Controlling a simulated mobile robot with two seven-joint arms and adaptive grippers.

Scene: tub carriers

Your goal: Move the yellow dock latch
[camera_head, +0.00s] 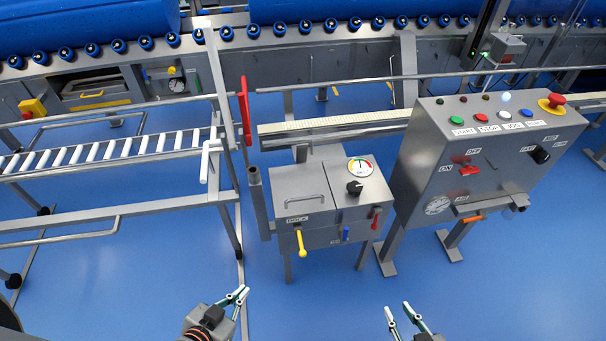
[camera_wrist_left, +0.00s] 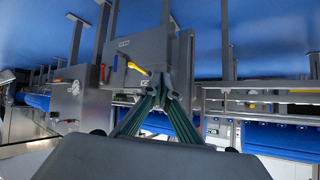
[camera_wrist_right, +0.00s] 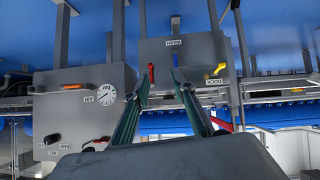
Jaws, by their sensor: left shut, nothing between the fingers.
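The yellow dock latch (camera_head: 301,243) is a short lever hanging down from the front of the grey box (camera_head: 318,237), below a label. It also shows in the left wrist view (camera_wrist_left: 138,69) and in the right wrist view (camera_wrist_right: 219,69), where its label reads DOCK. My left gripper (camera_head: 242,292) is shut and empty, in front of the box and to the lower left of the latch, apart from it. My right gripper (camera_head: 399,308) is open and empty, to the lower right of the latch and well apart from it.
A red lever (camera_head: 376,217) and a blue lever (camera_head: 346,234) are on the same box, right of the latch. A control panel (camera_head: 430,160) with buttons stands on the right. A roller rack (camera_head: 110,150) is on the left. Blue floor (camera_head: 320,310) between my grippers is clear.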

